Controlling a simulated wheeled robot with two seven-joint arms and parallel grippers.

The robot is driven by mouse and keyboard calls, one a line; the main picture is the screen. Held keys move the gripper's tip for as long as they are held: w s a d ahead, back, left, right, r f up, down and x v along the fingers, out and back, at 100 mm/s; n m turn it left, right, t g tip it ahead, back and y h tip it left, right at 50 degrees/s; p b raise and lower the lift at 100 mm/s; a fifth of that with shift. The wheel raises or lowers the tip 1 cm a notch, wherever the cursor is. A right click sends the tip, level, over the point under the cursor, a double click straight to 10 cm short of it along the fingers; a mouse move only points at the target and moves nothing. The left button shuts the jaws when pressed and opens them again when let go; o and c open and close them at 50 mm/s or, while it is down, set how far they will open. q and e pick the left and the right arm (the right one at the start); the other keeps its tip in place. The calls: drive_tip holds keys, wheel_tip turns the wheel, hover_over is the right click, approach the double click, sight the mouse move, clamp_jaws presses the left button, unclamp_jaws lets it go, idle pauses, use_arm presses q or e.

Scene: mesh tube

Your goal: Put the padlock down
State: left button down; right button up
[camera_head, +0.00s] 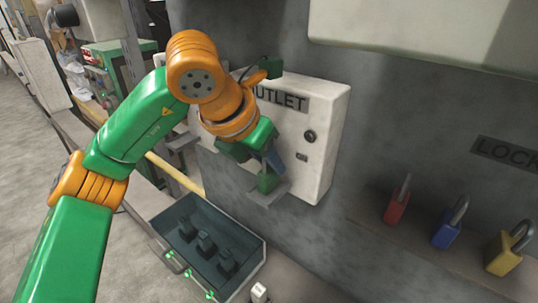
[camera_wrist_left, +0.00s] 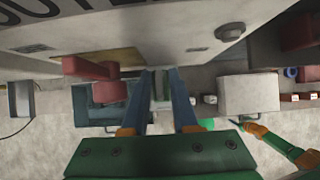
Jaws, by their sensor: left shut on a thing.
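My left gripper (camera_head: 272,160) is in front of the white OUTLET box (camera_head: 328,140). Its blue fingers also show in the left wrist view (camera_wrist_left: 161,100), close together with a narrow pale greenish piece between them. A green block (camera_head: 268,182) shows just below the fingers in the head view; it looks like the held padlock, but its shackle is hidden. A red padlock (camera_head: 396,206), a blue padlock (camera_head: 446,235) and a yellow padlock (camera_head: 503,258) stand on the ledge at the right, apart from the gripper.
An open grey tray (camera_head: 257,262) with several dark blocks lies below the box. A small white block (camera_head: 259,292) is in front of it. A red handle (camera_wrist_left: 92,69) sticks out below the box in the wrist view. The ledge (camera_head: 362,222) has bare room left of the red padlock.

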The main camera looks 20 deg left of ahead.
use_arm(q)
drive_tip(key=shift+s+d+f+b, duration=0.1)
drive_tip(key=shift+d+f+b, duration=0.05)
drive_tip(key=shift+f+b, duration=0.15)
drive_tip(key=c, duration=0.7)
unclamp_jaws()
drive_tip(key=shift+r, duration=0.15)
drive_tip(key=shift+r+p, duration=0.3)
drive_tip(key=shift+r, duration=0.05)
drive_tip(key=v, duration=1.1)
drive_tip(key=shift+s+r, duration=0.3)
drive_tip(key=shift+w, duration=0.15)
